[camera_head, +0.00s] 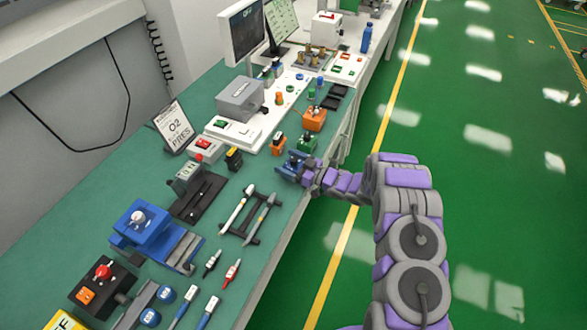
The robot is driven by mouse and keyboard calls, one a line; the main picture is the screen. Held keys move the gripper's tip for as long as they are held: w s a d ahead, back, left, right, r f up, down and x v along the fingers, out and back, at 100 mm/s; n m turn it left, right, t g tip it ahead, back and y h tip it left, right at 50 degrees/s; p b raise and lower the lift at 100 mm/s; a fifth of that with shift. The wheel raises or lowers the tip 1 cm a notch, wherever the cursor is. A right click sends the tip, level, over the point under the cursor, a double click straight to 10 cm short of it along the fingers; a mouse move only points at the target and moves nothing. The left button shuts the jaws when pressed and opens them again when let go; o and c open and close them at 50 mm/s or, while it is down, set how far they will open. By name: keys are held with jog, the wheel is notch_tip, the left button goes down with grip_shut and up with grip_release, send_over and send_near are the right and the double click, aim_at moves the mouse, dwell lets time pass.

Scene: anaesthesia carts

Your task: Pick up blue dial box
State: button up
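A blue box with a round pale knob on top (128,236) sits on the green bench at the left, next to a blue-and-grey slotted block. My gripper (299,168) is over the bench's right edge, well to the right of and beyond that box. A small dark blue object (290,163) is at my gripper's tip. I cannot tell if it is between the fingers or just beside them. The fingers are too small to show whether they are open or shut.
A black rack with two pen-like tools (248,215) lies just left of my gripper. Small orange boxes (314,118) and a green-and-black part (307,142) stand close beyond it. An O2 sign (174,126) stands at the back. The green floor to the right is open.

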jog(key=shift+d, duration=0.1)
jog(key=shift+c, duration=1.4)
jog(key=c, duration=1)
jog(key=shift+c, duration=0.2)
